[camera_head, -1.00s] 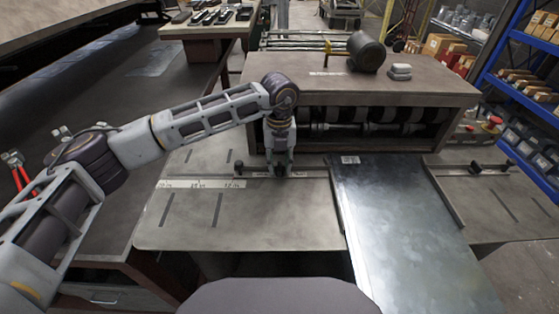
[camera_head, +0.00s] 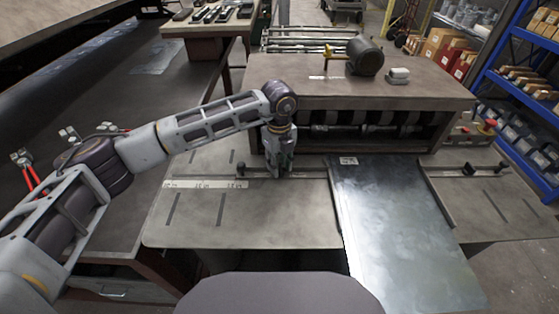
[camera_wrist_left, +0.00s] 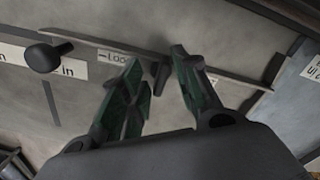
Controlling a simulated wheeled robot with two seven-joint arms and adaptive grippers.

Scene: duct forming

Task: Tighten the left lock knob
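A dark lever-like knob (camera_wrist_left: 160,76) stands beside a label reading "Loc…" (camera_wrist_left: 118,58) in the left wrist view; it appears to be the left lock knob. My left gripper (camera_head: 279,172) points down over the left part of the machine's table. Its green-padded fingers (camera_wrist_left: 157,75) stand apart on either side of this knob, with narrow gaps visible; contact cannot be told. In the head view the gripper hides this knob. A second black, rounded knob (camera_wrist_left: 45,56) lies to the left; it also shows in the head view (camera_head: 241,168). My right gripper is out of view.
A thin guide bar (camera_head: 312,174) runs along the table behind a printed scale (camera_head: 205,184). A metal sheet (camera_head: 400,230) lies on the right part of the table. The roller housing (camera_head: 370,90) rises behind the gripper. The table's front left (camera_head: 260,220) is clear.

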